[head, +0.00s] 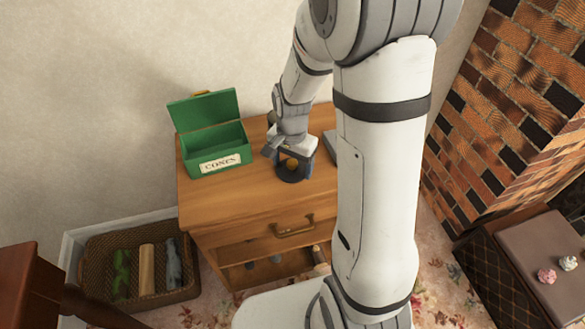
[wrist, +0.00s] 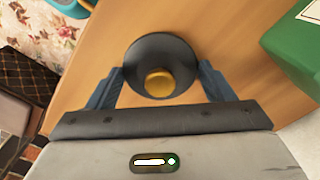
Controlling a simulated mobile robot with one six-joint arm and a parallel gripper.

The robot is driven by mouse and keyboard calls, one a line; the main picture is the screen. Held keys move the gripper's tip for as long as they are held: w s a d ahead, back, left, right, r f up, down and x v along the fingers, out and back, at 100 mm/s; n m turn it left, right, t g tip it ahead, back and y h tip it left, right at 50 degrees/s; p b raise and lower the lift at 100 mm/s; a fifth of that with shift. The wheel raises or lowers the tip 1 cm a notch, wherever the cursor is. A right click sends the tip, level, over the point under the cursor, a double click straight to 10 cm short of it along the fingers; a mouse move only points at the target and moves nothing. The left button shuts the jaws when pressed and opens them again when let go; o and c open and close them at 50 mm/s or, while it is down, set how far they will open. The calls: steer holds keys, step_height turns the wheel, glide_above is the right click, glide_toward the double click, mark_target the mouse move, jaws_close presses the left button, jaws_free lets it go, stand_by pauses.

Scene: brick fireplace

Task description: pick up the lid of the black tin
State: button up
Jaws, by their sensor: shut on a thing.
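The black tin's round dark lid (wrist: 148,52) with a gold knob (wrist: 159,83) lies between the two fingers of my gripper (wrist: 161,78) in the wrist view. The fingers press on its two sides, so my gripper is shut on the lid. In the head view my gripper (head: 288,158) points down over the wooden cabinet top, with the dark lid (head: 291,177) at its fingers. The tin's body under the lid cannot be made out, and I cannot tell whether the lid is raised.
A grey object (head: 331,144) is partly hidden behind my arm. The cabinet front has a drawer handle (head: 295,227) and an open lower space. A wicker basket (head: 140,240) stands at left.

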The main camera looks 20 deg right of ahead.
steer(key=c, duration=0.4)
steer(key=shift+o, duration=0.2)
